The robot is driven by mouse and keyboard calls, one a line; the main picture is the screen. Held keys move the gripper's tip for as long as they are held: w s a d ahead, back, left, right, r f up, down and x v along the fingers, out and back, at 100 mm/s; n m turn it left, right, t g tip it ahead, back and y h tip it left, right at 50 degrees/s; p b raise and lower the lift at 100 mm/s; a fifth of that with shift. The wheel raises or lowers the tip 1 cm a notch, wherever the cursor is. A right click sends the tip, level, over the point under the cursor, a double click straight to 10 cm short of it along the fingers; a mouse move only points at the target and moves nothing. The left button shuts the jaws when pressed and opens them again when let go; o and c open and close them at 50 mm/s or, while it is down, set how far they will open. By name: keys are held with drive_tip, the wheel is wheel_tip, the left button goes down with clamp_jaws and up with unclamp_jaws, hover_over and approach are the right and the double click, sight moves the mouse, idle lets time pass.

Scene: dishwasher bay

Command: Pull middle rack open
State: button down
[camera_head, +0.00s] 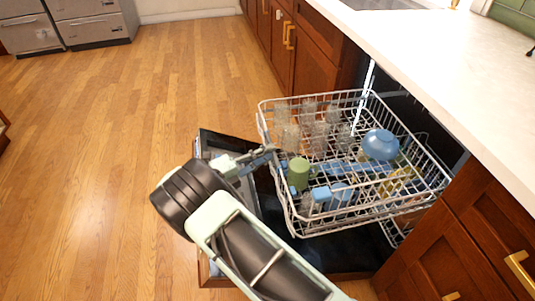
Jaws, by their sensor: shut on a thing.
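The middle rack (372,213) is a white wire rack on the right, extending well out of the dishwasher under the counter. It holds several clear glasses (318,135), a green cup (298,173), a blue bowl (381,145) and blue items (333,194). My gripper (268,153) is at the rack's left-hand front edge, shut on its wire rim. The fingertips are small in view, and the exact wire between them is hard to make out.
The dishwasher door (345,256) is folded down beneath the rack, partly hidden by my arm. A lower rack (392,232) shows below. Wooden cabinets (455,245) and a white counter (440,60) flank the bay. The wood floor (110,130) on the left is clear.

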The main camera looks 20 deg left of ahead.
drive_tip(key=c, duration=1.8)
unclamp_jaws()
drive_tip(key=v, duration=1.2)
